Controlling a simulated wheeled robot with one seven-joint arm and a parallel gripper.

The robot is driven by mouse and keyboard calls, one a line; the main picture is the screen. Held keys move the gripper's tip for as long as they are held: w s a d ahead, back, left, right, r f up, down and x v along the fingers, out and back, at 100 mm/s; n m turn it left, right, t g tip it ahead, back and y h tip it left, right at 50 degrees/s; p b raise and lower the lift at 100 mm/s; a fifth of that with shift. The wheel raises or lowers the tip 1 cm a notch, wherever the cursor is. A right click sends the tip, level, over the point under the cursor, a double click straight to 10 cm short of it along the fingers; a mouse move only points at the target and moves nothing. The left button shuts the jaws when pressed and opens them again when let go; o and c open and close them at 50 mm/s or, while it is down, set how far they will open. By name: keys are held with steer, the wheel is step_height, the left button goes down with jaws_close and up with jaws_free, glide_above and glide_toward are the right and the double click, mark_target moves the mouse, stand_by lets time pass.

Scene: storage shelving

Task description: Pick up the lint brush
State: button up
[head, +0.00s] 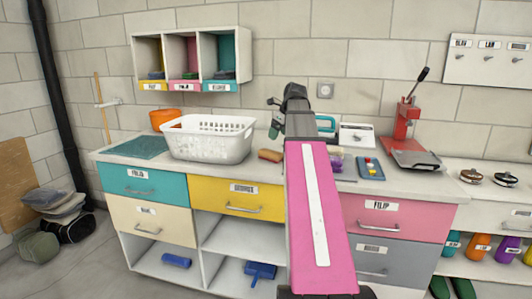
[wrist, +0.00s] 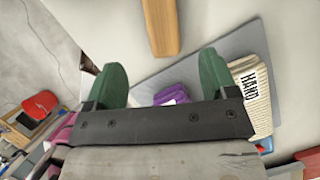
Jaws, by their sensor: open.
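My gripper (head: 274,116) is above the counter in the head view, its arm crossing the picture's middle. In the wrist view its two green fingers (wrist: 165,72) are apart with nothing between them. A long wooden piece (wrist: 160,25) lies beyond the fingertips at the top of the wrist view, partly cut off by the edge. A brown, brush-like block (head: 270,155) lies on the counter beside the white basket in the head view. I cannot tell for sure which thing is the lint brush, or whether these two are the same.
The white basket (head: 209,139) stands left on the counter (head: 235,174). A purple pack (wrist: 172,95) and a beige labelled bundle (wrist: 251,92) lie on a grey mat (wrist: 230,45). A red press (head: 403,125) stands right. Blue items (head: 260,271) lie on the low shelf.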

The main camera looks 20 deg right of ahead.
mark_target(271, 151)
steer(key=shift+w+a+f, duration=0.1)
steer(key=shift+w+f, duration=0.15)
steer(key=shift+f, duration=0.2)
steer(key=x, duration=0.8)
steer(key=shift+w+f, duration=0.2)
steer(key=shift+f, duration=0.1)
steer(key=shift+w+a+f, duration=0.15)
steer(key=shift+w+f, duration=0.05)
steer(key=shift+f, duration=0.3)
steer(key=shift+f, duration=0.25)
steer(key=c, duration=1.1)
step_height(271, 151, up, 11)
steer(key=shift+f, duration=0.2)
